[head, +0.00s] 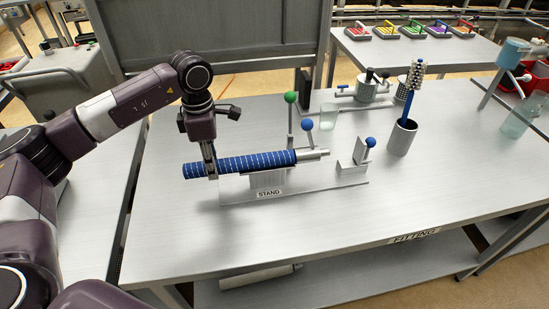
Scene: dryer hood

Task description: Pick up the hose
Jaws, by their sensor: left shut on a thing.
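The hose (252,162) is a dark blue tube with light lines, lying level over a stand (210,192) marked "STAND". Its right end meets a silver metal tip (315,153). My left gripper (210,168) points down from above and is shut on the hose near its left end. The fingers hide a small part of the hose there. I cannot tell whether the hose rests on the stand's grey block (268,180) or is just clear of it. My right gripper is not in view.
Levers with green (290,97) and blue (307,125) knobs rise behind the hose. A blue-knobbed bracket (355,160) stands at the stand's right end. A cup with a brush (402,137) and a clear glass (327,117) stand farther back. The front of the table (330,225) is clear.

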